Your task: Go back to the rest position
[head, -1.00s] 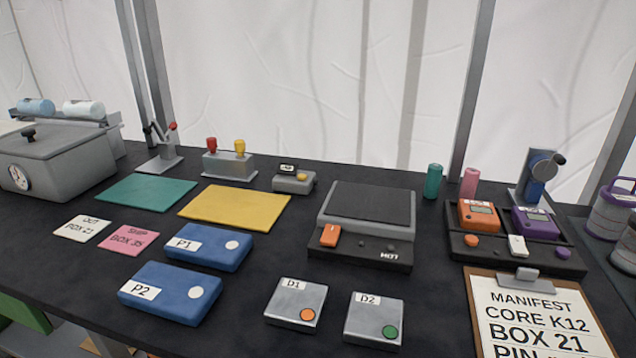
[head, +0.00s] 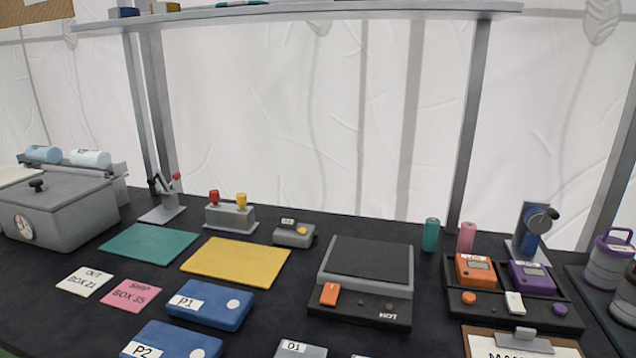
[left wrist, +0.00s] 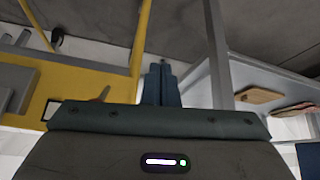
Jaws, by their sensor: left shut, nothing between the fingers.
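My left gripper (left wrist: 161,84) shows in the left wrist view, its two dark fingers together with nothing between them. Neither gripper nor arm shows in the head view, and my right gripper is in no view. In the left wrist view, a yellow frame (left wrist: 100,60) is to the left of the fingers, and a grey post (left wrist: 216,50) and a pale shelf (left wrist: 262,75) are to the right. The fingers appear clear of these, though the distance is hard to tell.
In the head view, a black table holds a grey box (head: 60,215), blue boxes P1 (head: 210,304) and P2 (head: 172,342), a scale (head: 366,286), a yellow mat (head: 235,261) and a teal mat (head: 149,244). A shelf (head: 300,12) spans above. Right are canisters (head: 606,262).

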